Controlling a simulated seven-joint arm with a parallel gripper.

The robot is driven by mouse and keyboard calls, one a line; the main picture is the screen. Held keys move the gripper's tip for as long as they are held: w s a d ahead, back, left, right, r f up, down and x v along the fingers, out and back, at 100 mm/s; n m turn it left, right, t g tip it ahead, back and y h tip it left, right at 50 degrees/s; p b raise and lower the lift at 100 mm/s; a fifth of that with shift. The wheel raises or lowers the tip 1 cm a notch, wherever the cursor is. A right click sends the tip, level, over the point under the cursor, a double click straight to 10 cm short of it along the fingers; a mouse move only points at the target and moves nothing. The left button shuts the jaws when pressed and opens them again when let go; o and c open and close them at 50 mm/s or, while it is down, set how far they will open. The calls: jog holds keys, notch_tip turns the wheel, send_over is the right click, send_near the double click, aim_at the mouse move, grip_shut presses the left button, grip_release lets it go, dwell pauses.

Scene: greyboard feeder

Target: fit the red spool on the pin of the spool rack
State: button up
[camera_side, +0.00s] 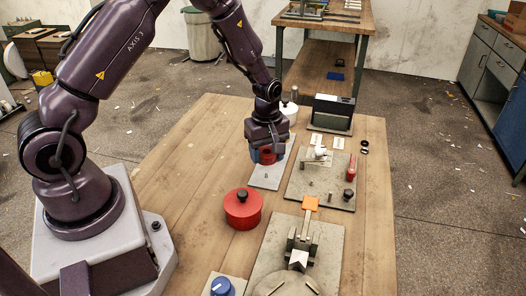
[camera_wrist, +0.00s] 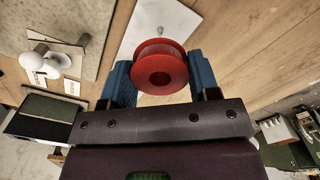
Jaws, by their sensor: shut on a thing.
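The red spool (camera_wrist: 160,72) is held between the blue fingers of my gripper (camera_wrist: 161,62) in the wrist view, its round end with the centre hole facing the camera. In the side view my gripper (camera_side: 267,154) is shut on the spool (camera_side: 267,157), which is partly hidden by the fingers. A pale grey plate with a short upright pin, seemingly the spool rack (camera_side: 262,183), lies on the table just below. The spool appears above the plate and apart from the pin. In the wrist view the plate (camera_wrist: 178,14) and its pin show beyond the spool.
A red round pot with a black knob (camera_side: 242,211) stands in front of the plate. A fixture board (camera_side: 308,188) with a white bulb-like part and small pegs lies to the right. A dark box (camera_side: 331,114) stands behind. Bare wood lies left of the plate.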

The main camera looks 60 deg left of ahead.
aim_at(266, 173)
jog(key=shift+f, duration=1.9)
jog(key=shift+f, duration=1.1)
dwell(0.8)
jog(key=o, duration=1)
jog(key=shift+c, duration=0.2)
notch_tip(266, 173, up, 13)
